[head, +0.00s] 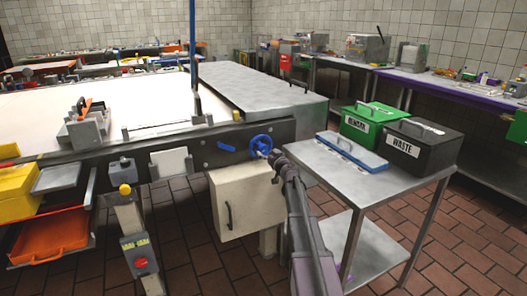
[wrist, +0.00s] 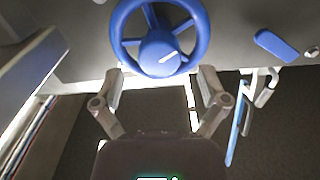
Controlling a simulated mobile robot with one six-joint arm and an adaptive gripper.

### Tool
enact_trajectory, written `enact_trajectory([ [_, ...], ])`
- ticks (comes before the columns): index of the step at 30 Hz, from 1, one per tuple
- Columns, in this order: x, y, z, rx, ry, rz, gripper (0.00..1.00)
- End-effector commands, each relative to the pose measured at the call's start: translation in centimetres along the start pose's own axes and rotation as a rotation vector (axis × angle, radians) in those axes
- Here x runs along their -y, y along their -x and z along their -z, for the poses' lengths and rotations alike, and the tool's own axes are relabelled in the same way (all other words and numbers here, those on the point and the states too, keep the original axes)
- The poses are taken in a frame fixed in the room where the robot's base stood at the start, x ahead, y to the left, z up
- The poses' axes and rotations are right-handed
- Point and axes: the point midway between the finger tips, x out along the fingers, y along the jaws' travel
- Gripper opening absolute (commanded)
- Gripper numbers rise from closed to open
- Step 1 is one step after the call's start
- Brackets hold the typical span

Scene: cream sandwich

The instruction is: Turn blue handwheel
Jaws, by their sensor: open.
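The blue handwheel (head: 261,142) sits on the dark side panel of the long table in the head view. In the wrist view the handwheel (wrist: 158,52) fills the top middle, with its spokes and a hub bearing a white mark. My gripper (head: 276,159) reaches up to it from below in the head view, partly covering its lower edge. In the wrist view my gripper (wrist: 161,72) is open, its two fingers either side of the wheel's lower part. Nothing shows between the fingers but the wheel, and I cannot tell whether they touch it.
A blue lever (head: 226,147) is left of the wheel; a cream box (head: 245,200) with a black handle hangs below. A steel cart (head: 345,185) at right carries a green bin (head: 366,134), a black WASTE bin (head: 417,162) and a blue-lidded case (head: 352,152).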

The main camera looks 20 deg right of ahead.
Motion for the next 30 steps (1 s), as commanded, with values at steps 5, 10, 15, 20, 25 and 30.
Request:
enact_trajectory([
  [5, -0.1, -2.1, 0.0, 0.000, 0.000, 0.000, 0.93],
  [10, -0.1, -2.8, 0.0, 0.000, 0.000, 0.000, 0.93],
  [15, -0.1, -2.9, 0.0, 0.000, 0.000, -0.001, 0.93],
  [20, -0.1, -2.9, 0.0, 0.000, 0.000, -0.001, 0.93],
  [25, -0.1, -2.8, 0.0, 0.000, 0.000, -0.001, 0.46],
  [30, -0.1, -2.9, 0.0, 0.000, 0.000, -0.001, 0.11],
])
